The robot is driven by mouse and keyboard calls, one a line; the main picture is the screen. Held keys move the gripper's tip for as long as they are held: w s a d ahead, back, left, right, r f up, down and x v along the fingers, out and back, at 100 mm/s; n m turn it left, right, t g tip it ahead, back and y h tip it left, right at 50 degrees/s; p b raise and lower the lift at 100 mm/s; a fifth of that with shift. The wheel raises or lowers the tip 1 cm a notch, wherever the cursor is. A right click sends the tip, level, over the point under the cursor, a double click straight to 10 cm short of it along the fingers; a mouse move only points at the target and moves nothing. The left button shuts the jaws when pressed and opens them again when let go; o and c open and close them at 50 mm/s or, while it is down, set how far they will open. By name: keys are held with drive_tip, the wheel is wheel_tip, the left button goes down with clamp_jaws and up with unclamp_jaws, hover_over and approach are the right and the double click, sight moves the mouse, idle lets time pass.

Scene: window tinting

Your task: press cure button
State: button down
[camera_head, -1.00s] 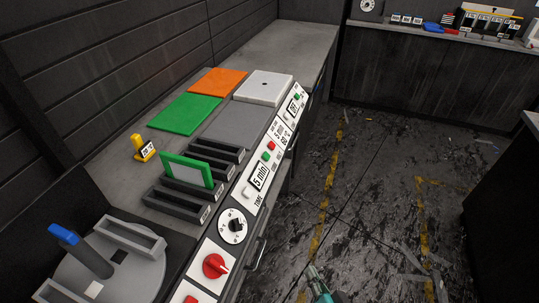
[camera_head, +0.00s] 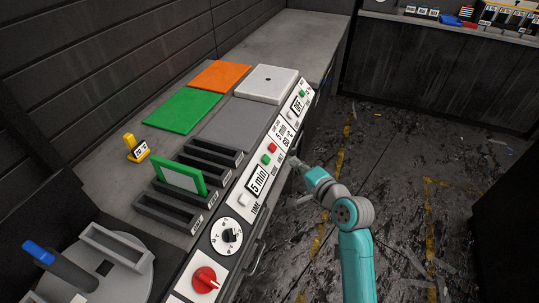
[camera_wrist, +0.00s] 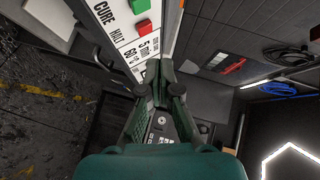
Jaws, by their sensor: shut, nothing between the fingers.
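In the wrist view the green button (camera_wrist: 140,6) shows at the top edge beside the word CURE. The red halt button (camera_head: 272,147) is just beyond it; it also shows in the wrist view (camera_wrist: 144,27). My gripper (camera_wrist: 162,68) is shut and empty, its fingertips apart from the green button in that view. In the head view my gripper (camera_head: 296,166) is beside the panel's right edge, to the right of the green button.
A black dial (camera_head: 229,235) and a red knob (camera_head: 205,279) are on the nearer panel. A green frame (camera_head: 180,177) stands in dark slotted racks. A white plate (camera_head: 267,84) lies farther back. The floor to the right is open.

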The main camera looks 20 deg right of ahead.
sight(267, 155)
drive_tip(key=shift+y, duration=0.4)
drive_tip(key=w+r, duration=0.1)
drive_tip(key=w+d+r, duration=0.1)
drive_tip(key=w+r, duration=0.1)
drive_tip(key=shift+w+r, duration=0.1)
drive_tip(key=shift+w, duration=0.1)
drive_tip(key=shift+a, duration=0.1)
drive_tip(key=shift+w+a+f, duration=0.6)
drive_tip(key=shift+a+f, duration=0.2)
drive_tip(key=shift+f, duration=0.25)
drive_tip(key=shift+w+a+f, duration=0.6)
drive_tip(key=shift+a+f, duration=0.25)
drive_tip(key=shift+f, duration=0.15)
drive_tip(key=shift+w+a+f, duration=0.6)
drive_tip(key=shift+a+f, duration=0.2)
drive_tip(key=shift+f, duration=0.25)
drive_tip(key=shift+f, duration=0.1)
drive_tip(key=shift+w+a+f, duration=0.2)
drive_tip(key=shift+a, duration=0.05)
drive_tip(key=shift+w+a+f, duration=0.15)
drive_tip(key=shift+a+f, duration=0.1)
drive_tip(key=shift+f, duration=0.1)
drive_tip(key=shift+r, duration=0.1)
drive_tip(key=shift+s+d+r, duration=0.35)
drive_tip(key=shift+d+r, duration=0.15)
drive_tip(key=shift+r, duration=0.05)
